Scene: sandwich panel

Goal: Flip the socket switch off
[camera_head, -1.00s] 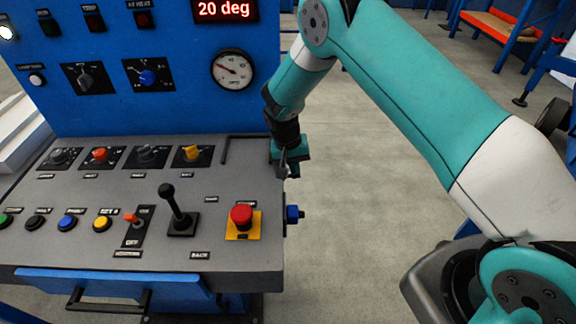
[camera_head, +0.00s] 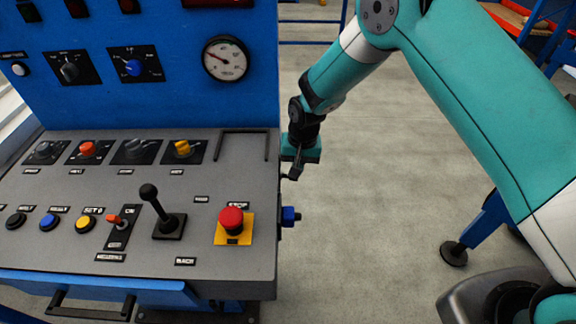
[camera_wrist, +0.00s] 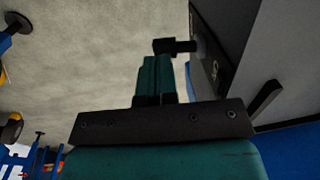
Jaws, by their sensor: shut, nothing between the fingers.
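On the right side of the console, a dark side plate (camera_wrist: 210,50) shows in the wrist view, with a black bent switch handle (camera_wrist: 176,46) sticking out from it. My gripper (camera_wrist: 155,60) has its two teal fingers together, with nothing between them. The fingertips are right at the outer end of the handle; I cannot tell whether they touch it. In the head view my gripper (camera_head: 292,174) hangs beside the console's right edge, above and behind a blue socket (camera_head: 289,215). The switch is too small there to read its position.
The grey console top (camera_head: 200,220) carries knobs, buttons, a black joystick (camera_head: 160,212) and a red emergency button (camera_head: 232,220) near the right edge. A dark frame-like handle (camera_head: 243,134) rises at the back right corner.

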